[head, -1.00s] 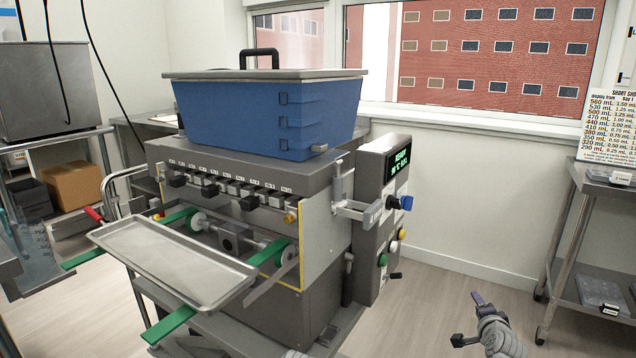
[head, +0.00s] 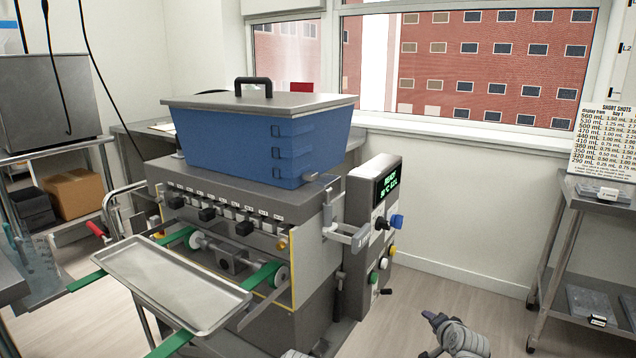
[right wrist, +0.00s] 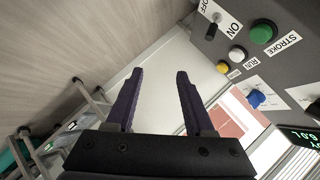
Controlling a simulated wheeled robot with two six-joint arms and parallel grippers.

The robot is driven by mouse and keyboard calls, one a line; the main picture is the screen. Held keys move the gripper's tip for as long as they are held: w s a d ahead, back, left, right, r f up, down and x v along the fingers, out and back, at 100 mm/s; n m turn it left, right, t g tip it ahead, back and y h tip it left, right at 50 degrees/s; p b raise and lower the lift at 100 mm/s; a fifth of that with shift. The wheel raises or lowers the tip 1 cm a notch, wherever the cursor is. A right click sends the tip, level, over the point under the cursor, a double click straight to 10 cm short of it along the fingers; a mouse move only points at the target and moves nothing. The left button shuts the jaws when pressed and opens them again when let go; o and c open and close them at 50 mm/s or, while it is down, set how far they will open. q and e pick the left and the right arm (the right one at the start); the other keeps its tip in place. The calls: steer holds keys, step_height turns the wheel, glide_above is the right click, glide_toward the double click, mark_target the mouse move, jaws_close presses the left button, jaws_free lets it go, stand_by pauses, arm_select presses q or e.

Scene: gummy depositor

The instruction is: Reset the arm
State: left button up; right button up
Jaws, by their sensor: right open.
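My right arm shows at the bottom of the head view, with its gripper (head: 432,318) to the right of the depositor (head: 310,232), low and apart from it. In the right wrist view the two dark purple fingers of this gripper (right wrist: 160,74) are spread apart with nothing between them. The depositor's control panel (right wrist: 280,65) is beyond them at the upper right, with its buttons and blue knob. My left gripper is not in view.
The blue hopper (head: 240,143) has its lid on. A metal tray (head: 172,285) rests on green rails at the depositor's front. A steel cart (head: 572,210) stands at the right. Open floor (head: 440,290) lies between the depositor and the cart.

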steer(key=s+a+r+n+g+y+p, duration=0.1)
steer(key=s+a+r+n+g+p, duration=0.15)
steer(key=a+p, duration=0.2)
steer(key=s+a+r+n+g+y+p, duration=0.1)
steer(key=a+r+n+p, duration=0.1)
steer(key=a+r+p, duration=0.3)
steer(key=s+a+r+n+g+h+p, duration=0.1)
steer(key=s+a+r+n+g+p, duration=0.3)
steer(key=s+a+p, duration=0.3)
steer(key=s+a+r+n+g+h+p, duration=0.2)
steer(key=s+a+r+n+g+p, duration=0.2)
steer(key=s+p, duration=0.6)
steer(key=s+a+r+n, duration=0.2)
steer(key=a+n, duration=0.1)
steer(key=shift+s+a+r, duration=0.3)
steer(key=shift+r, duration=0.1)
